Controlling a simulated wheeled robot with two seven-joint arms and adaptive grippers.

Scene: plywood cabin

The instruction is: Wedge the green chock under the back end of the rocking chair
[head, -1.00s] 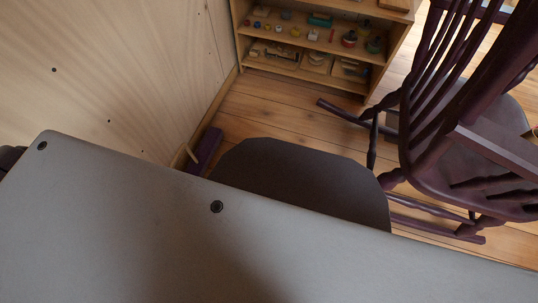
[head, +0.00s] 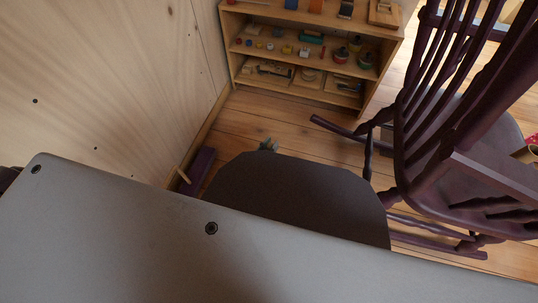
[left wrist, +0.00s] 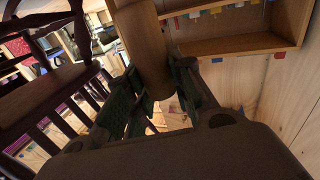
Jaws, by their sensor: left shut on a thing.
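The dark purple rocking chair (head: 455,150) stands at the right in the head view, with one rocker end (head: 325,122) reaching left over the floor. Its slats (left wrist: 60,120) show at the left in the left wrist view. My left gripper (head: 268,145) shows only as a small grey-green tip beyond its dark housing. My right gripper is out of view.
A wooden shelf unit (head: 230,50) with several small objects stands against the plywood wall (head: 100,80). A purple object (head: 199,168) with a wooden stick lies along the wall. Bare floor (head: 300,140) lies between shelf and chair. My own grey body covers the lower picture.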

